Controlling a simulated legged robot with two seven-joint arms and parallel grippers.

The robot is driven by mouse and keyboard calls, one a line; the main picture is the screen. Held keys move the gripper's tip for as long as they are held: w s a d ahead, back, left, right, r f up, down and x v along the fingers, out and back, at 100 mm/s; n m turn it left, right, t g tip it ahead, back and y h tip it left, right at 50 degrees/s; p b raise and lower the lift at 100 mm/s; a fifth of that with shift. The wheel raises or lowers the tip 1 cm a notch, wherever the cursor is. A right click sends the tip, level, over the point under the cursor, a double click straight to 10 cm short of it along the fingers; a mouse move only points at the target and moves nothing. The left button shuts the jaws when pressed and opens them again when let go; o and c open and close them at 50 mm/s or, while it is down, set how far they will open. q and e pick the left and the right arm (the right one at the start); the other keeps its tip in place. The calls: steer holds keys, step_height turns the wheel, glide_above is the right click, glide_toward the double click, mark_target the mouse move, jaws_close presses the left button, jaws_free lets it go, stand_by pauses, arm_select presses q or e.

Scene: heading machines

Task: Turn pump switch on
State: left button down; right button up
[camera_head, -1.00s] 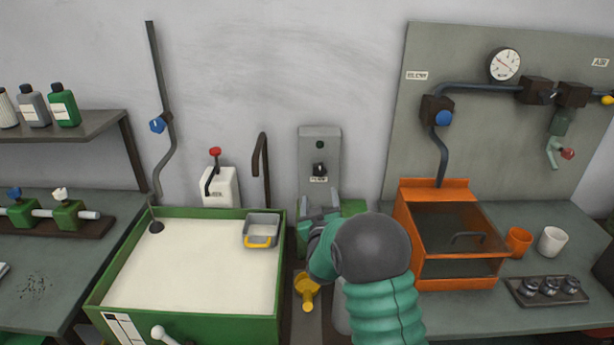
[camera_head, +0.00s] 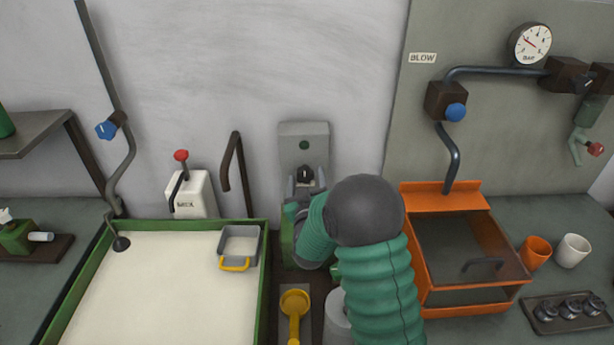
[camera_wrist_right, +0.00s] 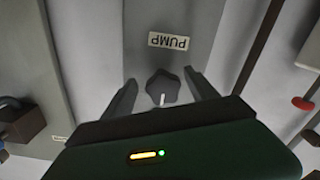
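The pump switch is a dark rotary knob (camera_head: 305,173) on a grey wall panel (camera_head: 303,133). In the right wrist view the knob (camera_wrist_right: 163,87) has a white pointer mark, and a PUMP label (camera_wrist_right: 168,41) shows upside down on the panel. My right gripper (camera_head: 306,183) is open at the knob. Its fingers in the right wrist view (camera_wrist_right: 163,92) stand on either side of the knob, with gaps visible between. Whether the knob lies fully between the fingertips in depth is hard to tell. My left gripper is not in view.
A green-rimmed basin (camera_head: 262,285) with a small grey tray (camera_head: 240,243) stands at left. A white box with a red-topped lever (camera_head: 190,193) is behind it. An orange-framed box (camera_head: 463,300) stands right of my arm. A yellow part (camera_head: 294,303) is below the gripper.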

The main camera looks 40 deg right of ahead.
steer(key=shift+a+r, duration=0.1)
steer(key=shift+a, duration=0.1)
steer(key=shift+c, duration=1)
steer(key=shift+w+a, duration=0.1)
steer(key=shift+a, duration=0.15)
steer(key=c, duration=0.5)
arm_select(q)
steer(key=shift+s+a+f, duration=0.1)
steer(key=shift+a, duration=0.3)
arm_select(e)
steer(key=shift+d, duration=0.2)
steer(key=c, duration=0.7)
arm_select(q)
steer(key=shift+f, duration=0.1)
arm_select(e)
steer(key=shift+o, duration=0.2)
